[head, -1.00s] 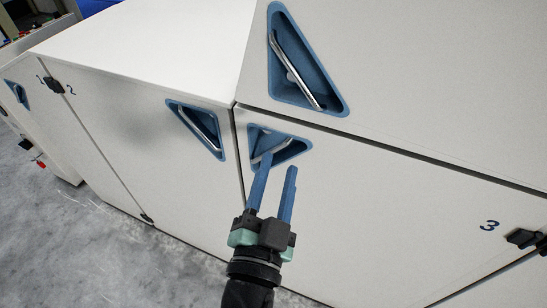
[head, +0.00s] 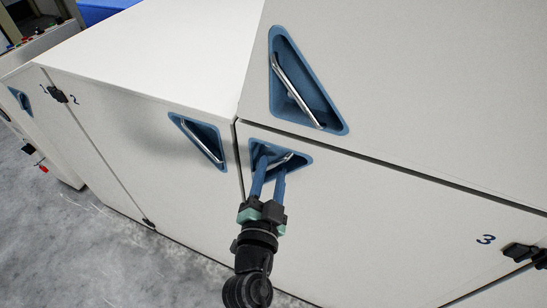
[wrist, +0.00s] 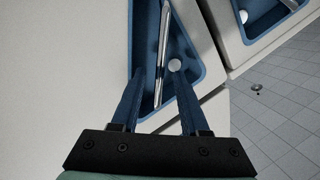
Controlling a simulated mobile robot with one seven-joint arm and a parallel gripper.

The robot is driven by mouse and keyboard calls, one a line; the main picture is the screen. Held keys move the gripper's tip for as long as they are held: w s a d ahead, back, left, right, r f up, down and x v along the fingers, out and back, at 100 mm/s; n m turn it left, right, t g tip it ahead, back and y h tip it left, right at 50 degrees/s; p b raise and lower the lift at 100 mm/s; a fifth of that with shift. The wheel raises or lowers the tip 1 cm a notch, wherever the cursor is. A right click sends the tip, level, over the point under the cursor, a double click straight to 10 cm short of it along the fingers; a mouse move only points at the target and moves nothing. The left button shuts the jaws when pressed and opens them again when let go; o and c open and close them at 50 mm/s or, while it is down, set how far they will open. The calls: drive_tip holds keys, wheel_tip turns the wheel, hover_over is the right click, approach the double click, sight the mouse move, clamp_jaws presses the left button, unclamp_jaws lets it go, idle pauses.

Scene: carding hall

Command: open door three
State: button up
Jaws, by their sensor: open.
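Door three (head: 400,230) is a white panel with a dark "3" near its hinge at the right; it looks closed. Its handle (head: 282,160) is a metal bar in a blue triangular recess at the door's upper left corner. My gripper (head: 270,162) is open, with its two blue fingers reaching into this recess. In the wrist view the handle bar (wrist: 163,50) runs between the spread fingertips, one to each side of it. I cannot tell whether either finger touches the bar.
A larger panel above has its own handle (head: 297,92) in a blue recess. Door two (head: 130,140) at left has a handle (head: 202,142) close beside my gripper. A black hinge (head: 522,252) sits at the right. Grey floor (head: 90,240) is clear at lower left.

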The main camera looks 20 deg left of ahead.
drive_tip(key=shift+x, duration=1.3)
clamp_jaws()
idle(0.5)
